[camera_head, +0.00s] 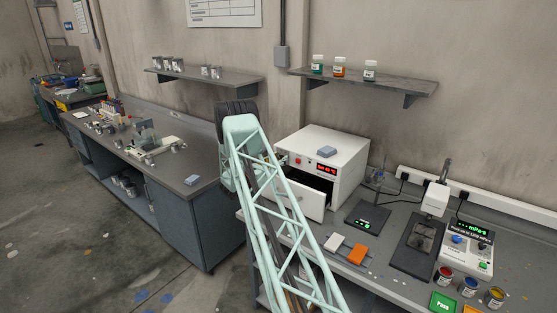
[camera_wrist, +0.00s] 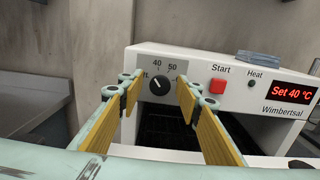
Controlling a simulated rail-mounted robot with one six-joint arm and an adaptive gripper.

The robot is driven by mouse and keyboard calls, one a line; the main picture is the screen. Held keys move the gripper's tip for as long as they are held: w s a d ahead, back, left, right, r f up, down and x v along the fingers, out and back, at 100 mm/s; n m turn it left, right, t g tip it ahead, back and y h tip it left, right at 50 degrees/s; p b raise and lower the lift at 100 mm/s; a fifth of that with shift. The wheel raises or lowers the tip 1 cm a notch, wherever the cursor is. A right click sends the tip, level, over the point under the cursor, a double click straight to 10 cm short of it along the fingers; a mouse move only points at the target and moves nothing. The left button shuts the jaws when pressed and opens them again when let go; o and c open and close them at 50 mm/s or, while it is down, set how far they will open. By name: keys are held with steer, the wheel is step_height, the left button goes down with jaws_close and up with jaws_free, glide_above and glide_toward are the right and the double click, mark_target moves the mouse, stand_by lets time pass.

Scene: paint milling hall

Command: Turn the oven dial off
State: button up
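The white oven (camera_head: 345,153) stands on the right bench, its front drawer or door (camera_head: 308,203) open. In the wrist view its round black dial (camera_wrist: 159,85) sits on a grey scale plate marked 40 and 50, with a partly hidden label at the left. The dial's light mark points up and left; its exact setting is hard to read. The display (camera_wrist: 293,93) reads Set 40 °C. My gripper (camera_wrist: 158,86) is open and empty, its yellow-padded fingers on either side of the dial in the picture, seemingly short of it. My arm hides the dial in the head view.
A red Start button (camera_wrist: 218,86) and a Heat lamp (camera_wrist: 251,85) sit right of the dial. A wall shelf (camera_head: 370,84) hangs above.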

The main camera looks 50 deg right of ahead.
steer(key=shift+c, duration=0.8)
steer(key=c, duration=0.7)
steer(key=shift+n+b, duration=0.5)
steer(key=shift+b, duration=0.1)
steer(key=n+b, duration=0.2)
steer(key=shift+f+n+b, duration=0.1)
steer(key=shift+n+b, duration=0.2)
steer(key=shift+n, duration=0.1)
steer(key=shift+w+n+b, duration=0.1)
steer(key=shift+n+b, duration=0.75)
steer(key=shift+n, duration=0.85)
steer(key=o, duration=0.9)
steer(key=shift+c, duration=0.2)
